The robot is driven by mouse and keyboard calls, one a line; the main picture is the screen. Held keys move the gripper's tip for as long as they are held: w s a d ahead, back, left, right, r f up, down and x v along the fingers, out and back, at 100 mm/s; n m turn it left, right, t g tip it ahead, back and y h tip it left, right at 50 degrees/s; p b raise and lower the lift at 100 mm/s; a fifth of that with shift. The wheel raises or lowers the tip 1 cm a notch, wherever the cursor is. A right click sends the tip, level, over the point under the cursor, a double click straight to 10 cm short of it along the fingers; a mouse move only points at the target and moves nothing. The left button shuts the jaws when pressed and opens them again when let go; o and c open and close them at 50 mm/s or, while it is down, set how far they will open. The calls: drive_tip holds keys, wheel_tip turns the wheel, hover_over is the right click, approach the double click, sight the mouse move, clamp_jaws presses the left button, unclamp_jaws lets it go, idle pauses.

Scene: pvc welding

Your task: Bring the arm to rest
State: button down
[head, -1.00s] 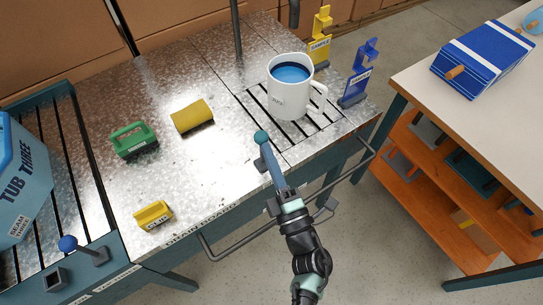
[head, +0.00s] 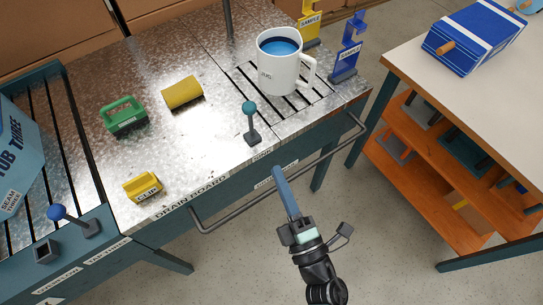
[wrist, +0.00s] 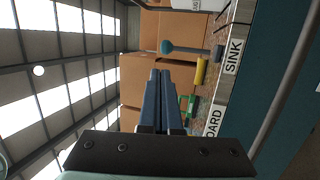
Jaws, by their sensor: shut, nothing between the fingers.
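My gripper (head: 279,175) is in front of the drainboard's front edge, out over the floor side, with its blue fingers together and nothing between them. In the wrist view its fingers (wrist: 160,75) lie side by side, pointing toward the cardboard boxes. A teal-knobbed lever (head: 250,110) stands upright on the metal bench near its front edge, apart from the gripper. It also shows in the wrist view (wrist: 167,47). A white mug (head: 279,75) with blue liquid stands on the slotted grate behind the lever.
A rail (head: 240,212) runs along the bench front near my arm. A side table (head: 450,110) stands right. Open floor (head: 385,235) lies between.

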drive_tip(key=shift+v, duration=0.8)
drive_tip(key=shift+s+d+r, duration=0.1)
drive_tip(key=w+d+r+m+t+h+p, duration=0.2)
drive_tip(key=w+r+m+h, duration=0.15)
drive_tip(key=r, duration=0.95)
drive_tip(key=w+d+r+m+t+h+p, duration=0.1)
drive_tip(key=w+d+r+m+t+h, duration=0.3)
drive_tip(key=r, duration=0.9)
drive_tip(key=w+r+m+t+h+p, duration=0.1)
drive_tip(key=w+r+m+h+p, duration=0.15)
drive_tip(key=r+m, duration=0.7)
drive_tip(key=s+a+r+m+p, duration=0.1)
drive_tip(key=s+a+r, duration=0.1)
drive_tip(key=r, duration=0.7)
drive_tip(key=s+a+r+m+y+p, duration=0.1)
drive_tip(key=s+a+r+m, duration=0.1)
drive_tip(key=r, duration=0.8)
drive_tip(key=s+a+r+m+t+p, duration=0.1)
drive_tip(key=s+r, duration=0.4)
drive_tip(key=r, duration=0.5)
drive_tip(key=a+m, duration=0.1)
drive_tip(key=a, duration=0.1)
drive_tip(key=shift+s+a+r, duration=0.2)
drive_tip(key=shift+s+a, duration=0.1)
drive_tip(key=shift+a, duration=0.05)
